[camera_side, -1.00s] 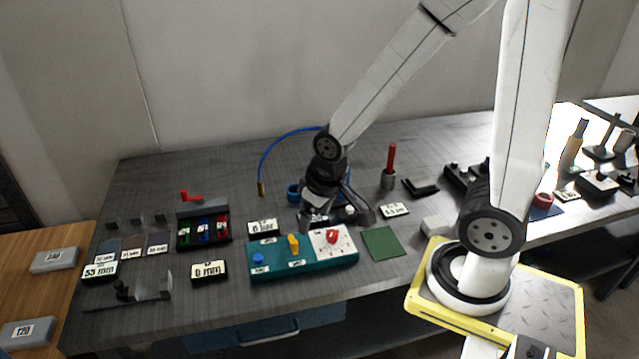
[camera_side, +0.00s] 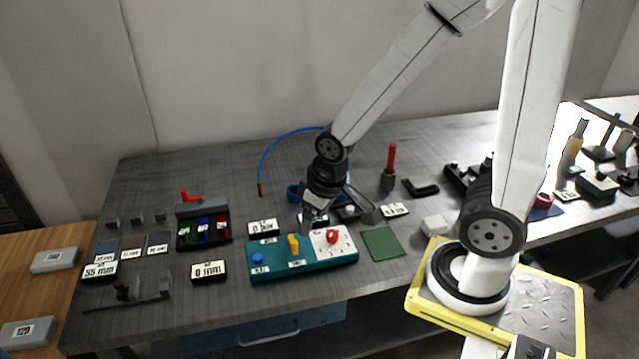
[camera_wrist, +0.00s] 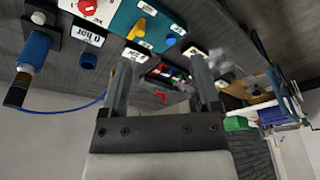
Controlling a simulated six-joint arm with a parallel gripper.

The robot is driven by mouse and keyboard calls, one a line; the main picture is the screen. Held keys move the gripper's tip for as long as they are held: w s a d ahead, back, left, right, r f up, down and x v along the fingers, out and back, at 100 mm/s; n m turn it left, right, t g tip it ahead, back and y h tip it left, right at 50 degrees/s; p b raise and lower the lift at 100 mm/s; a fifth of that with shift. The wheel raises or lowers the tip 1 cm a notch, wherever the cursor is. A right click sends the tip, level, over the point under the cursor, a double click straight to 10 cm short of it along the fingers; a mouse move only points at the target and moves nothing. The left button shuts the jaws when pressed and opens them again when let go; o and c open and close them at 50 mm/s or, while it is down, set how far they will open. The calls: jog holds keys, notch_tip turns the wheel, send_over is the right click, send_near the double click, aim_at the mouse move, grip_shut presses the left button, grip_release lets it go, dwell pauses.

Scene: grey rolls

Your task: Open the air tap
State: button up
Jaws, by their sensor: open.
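A teal panel (camera_side: 318,263) on the bench carries a blue button (camera_side: 258,258), a yellow lever (camera_side: 293,243) and a red knob (camera_side: 332,236) on a white plate. The yellow lever stands up in the side view. In the wrist view the red knob (camera_wrist: 88,6), yellow lever (camera_wrist: 137,28) and blue button (camera_wrist: 170,42) lie beyond my fingers. I cannot tell by a label which part is the air tap. My gripper (camera_side: 338,217) is open and empty just behind the panel's right half, apart from the knob and lever. Its fingers (camera_wrist: 161,62) also show in the wrist view.
A blue hose (camera_side: 265,163) arches behind my gripper, beside a blue fitting (camera_side: 293,193). A rack with coloured parts (camera_side: 204,229) stands left of the panel. A green mat (camera_side: 383,243) lies to its right, and a red-handled tool (camera_side: 390,165) stands behind.

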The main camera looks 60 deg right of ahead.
jog(key=c, duration=0.3)
jog(key=n+h, duration=1.7)
jog(key=n, duration=0.2)
send_near(293, 242)
jog(key=d, duration=0.1)
jog(key=s+d, duration=0.1)
jog(key=d, duration=0.1)
jog(key=shift+d+f+g, duration=0.1)
jog(key=shift+d+g, duration=0.05)
jog(key=shift+g, duration=0.25)
jog(key=shift+w+a+f+n+t+h, duration=0.35)
jog(key=shift+a+n+t, duration=0.2)
jog(key=shift+t, duration=0.25)
jog(key=shift+d, duration=0.1)
